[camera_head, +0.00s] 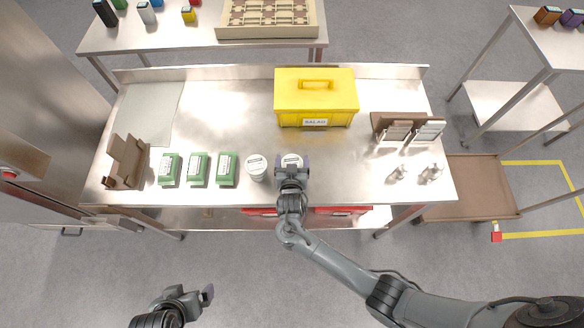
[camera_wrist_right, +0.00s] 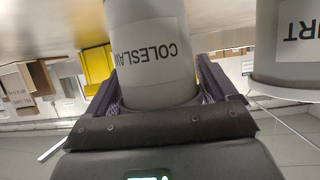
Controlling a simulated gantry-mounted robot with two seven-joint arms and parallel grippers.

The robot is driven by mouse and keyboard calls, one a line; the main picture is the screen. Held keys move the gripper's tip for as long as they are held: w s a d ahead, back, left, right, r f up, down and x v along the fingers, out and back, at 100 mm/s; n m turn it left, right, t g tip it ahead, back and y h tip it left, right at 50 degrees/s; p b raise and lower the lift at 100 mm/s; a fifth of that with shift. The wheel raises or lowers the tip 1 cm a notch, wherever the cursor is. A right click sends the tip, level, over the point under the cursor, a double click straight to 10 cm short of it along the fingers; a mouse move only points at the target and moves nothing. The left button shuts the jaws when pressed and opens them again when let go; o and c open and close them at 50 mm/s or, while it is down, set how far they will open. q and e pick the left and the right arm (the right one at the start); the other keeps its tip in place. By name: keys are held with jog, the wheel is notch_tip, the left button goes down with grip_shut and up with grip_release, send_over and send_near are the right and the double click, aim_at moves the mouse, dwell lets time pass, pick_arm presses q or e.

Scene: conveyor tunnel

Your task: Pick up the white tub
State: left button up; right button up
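Two white tubs stand side by side near the front edge of the steel table (camera_head: 210,110). The left tub (camera_head: 256,165) is free of any gripper; in the right wrist view it is the tub on the right (camera_wrist_right: 285,50), with lettering ending in "URT". The other tub (camera_head: 291,159) reads "COLESLAW" in the right wrist view (camera_wrist_right: 150,50). My right gripper (camera_head: 292,166) has one finger on each side of the coleslaw tub; whether the fingers press on it is unclear. My left gripper (camera_head: 190,298) hangs empty in front of the table, fingers apart.
Several green-and-white boxes (camera_head: 198,169) stand left of the tubs, beside a brown carton (camera_head: 126,161). A yellow box (camera_head: 316,97) sits behind them. A brown holder (camera_head: 397,121) and small silvery items (camera_head: 430,173) are at the right.

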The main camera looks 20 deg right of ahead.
jog(key=c, duration=0.7)
jog(key=shift+r, duration=0.15)
jog(key=shift+r, duration=0.5)
jog(key=r, duration=0.2)
jog(key=d+r, duration=0.1)
jog(key=shift+s+r, duration=0.2)
jog(key=shift+s, duration=0.05)
jog(key=s+d+r, duration=0.1)
jog(key=d+r, duration=0.1)
jog(key=d, duration=0.1)
jog(key=s+d+r, duration=0.2)
jog(key=d, duration=0.1)
jog(key=s+d+r, duration=0.2)
jog(key=d, duration=0.1)
jog(key=shift+s+r+p, duration=0.15)
jog(key=shift+r+p, duration=0.05)
jog(key=shift+p, duration=0.15)
jog(key=o, duration=0.5)
jog(key=c, duration=0.8)
